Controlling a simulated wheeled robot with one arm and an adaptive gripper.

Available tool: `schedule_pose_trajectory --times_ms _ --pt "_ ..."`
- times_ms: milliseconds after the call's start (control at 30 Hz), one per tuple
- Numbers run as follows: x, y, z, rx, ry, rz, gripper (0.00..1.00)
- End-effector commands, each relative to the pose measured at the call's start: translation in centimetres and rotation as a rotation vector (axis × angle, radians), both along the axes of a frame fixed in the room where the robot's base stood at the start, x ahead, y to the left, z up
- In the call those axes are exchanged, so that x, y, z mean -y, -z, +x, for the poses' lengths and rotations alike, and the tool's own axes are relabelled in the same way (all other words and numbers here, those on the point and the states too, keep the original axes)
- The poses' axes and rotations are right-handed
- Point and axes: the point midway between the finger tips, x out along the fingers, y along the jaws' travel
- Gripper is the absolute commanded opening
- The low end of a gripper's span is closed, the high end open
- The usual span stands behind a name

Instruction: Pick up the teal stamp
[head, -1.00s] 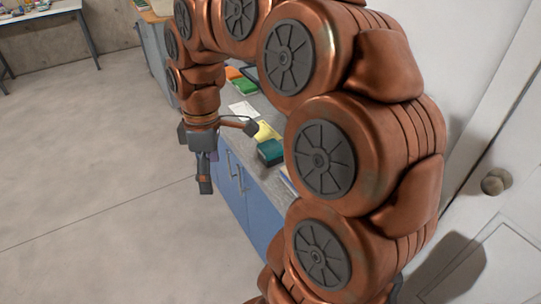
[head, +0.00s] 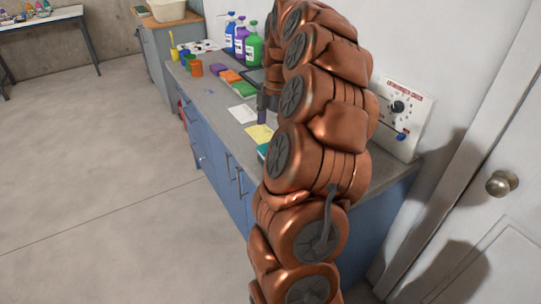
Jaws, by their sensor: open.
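My gripper (head: 262,104) is only partly in view: one dark finger shows beside the arm, above the counter near the papers. The other finger is hidden. The gripper is open and, in the picture, sits above the teal object, apart from it.
The yellow sheet (head: 259,134) and a white sheet (head: 242,114) lie on the counter (head: 215,107). Green (head: 244,89) and orange (head: 230,76) blocks, cups (head: 196,69) and bottles (head: 253,45) stand farther back. A control panel (head: 400,115) is at right; floor at left is clear.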

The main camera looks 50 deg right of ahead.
Motion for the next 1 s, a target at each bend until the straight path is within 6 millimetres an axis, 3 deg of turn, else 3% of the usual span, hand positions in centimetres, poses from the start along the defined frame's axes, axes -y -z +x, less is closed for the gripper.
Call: schedule_pose_trajectory --times_ms 467,800,1000 --pt "-0.3 2.8 -0.2 -0.003 0.002 0.003 0.98" --pt "-0.5 6.6 -0.4 -0.004 0.001 0.002 0.98" --pt "-0.6 7.0 -0.4 -0.003 0.001 0.002 0.98"
